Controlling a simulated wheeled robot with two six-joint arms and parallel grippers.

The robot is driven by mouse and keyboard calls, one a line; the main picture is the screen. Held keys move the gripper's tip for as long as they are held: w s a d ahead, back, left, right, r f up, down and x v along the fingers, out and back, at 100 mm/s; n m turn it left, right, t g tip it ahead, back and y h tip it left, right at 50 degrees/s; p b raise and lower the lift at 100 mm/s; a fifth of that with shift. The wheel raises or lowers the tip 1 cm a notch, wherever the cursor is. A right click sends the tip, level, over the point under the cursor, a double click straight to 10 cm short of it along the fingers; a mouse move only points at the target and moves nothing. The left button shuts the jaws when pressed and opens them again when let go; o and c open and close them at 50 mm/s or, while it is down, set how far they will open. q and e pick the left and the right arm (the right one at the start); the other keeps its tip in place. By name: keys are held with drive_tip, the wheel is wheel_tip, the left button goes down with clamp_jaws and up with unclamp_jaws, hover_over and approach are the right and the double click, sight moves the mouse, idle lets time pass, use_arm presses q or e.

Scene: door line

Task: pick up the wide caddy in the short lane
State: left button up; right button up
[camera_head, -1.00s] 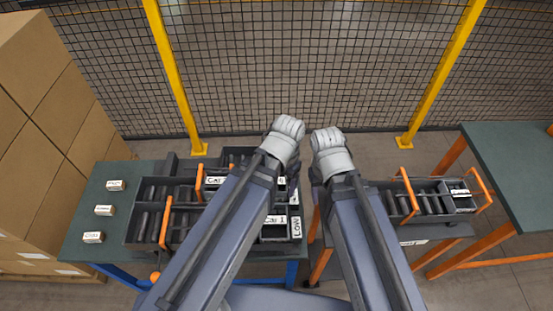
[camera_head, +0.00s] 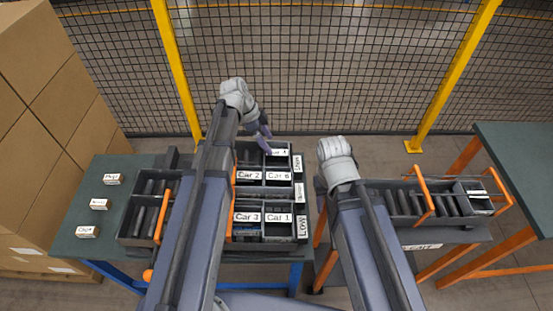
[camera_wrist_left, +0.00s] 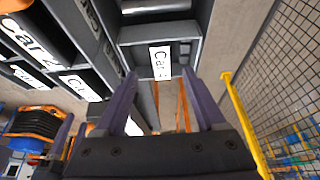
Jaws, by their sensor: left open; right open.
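On the left bench, dark caddies with orange handles lie in rows beside lane labels. The far label (camera_head: 298,162) is too small to read surely; the near one (camera_head: 303,228) reads LOW. A far compartment carries a Car 4 tag (camera_head: 278,152), also in the left wrist view (camera_wrist_left: 160,62). My left gripper (camera_head: 265,135) is open and empty above this far row; its two fingers (camera_wrist_left: 160,78) point at the Car 4 compartment. My left arm hides the caddies' middle. My right gripper (camera_head: 336,165) is between the benches, its fingers hidden. I cannot tell which caddy is the wide one.
Another caddy with orange handles (camera_head: 435,203) stands on the right stand. Small tagged blocks (camera_head: 98,204) sit on the left bench (camera_head: 75,235). A mesh fence (camera_head: 330,70) with yellow posts (camera_head: 178,70) stands behind. Stacked cartons (camera_head: 40,100) are at left, a green table (camera_head: 520,165) at right.

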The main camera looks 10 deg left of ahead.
sight(276, 152)
use_arm(q)
drive_tip(key=shift+b+x, duration=3.2)
drive_tip(key=shift+x, duration=0.55)
drive_tip(key=shift+w+r, duration=0.1)
clamp_jaws()
drive_tip(key=shift+d, duration=0.1)
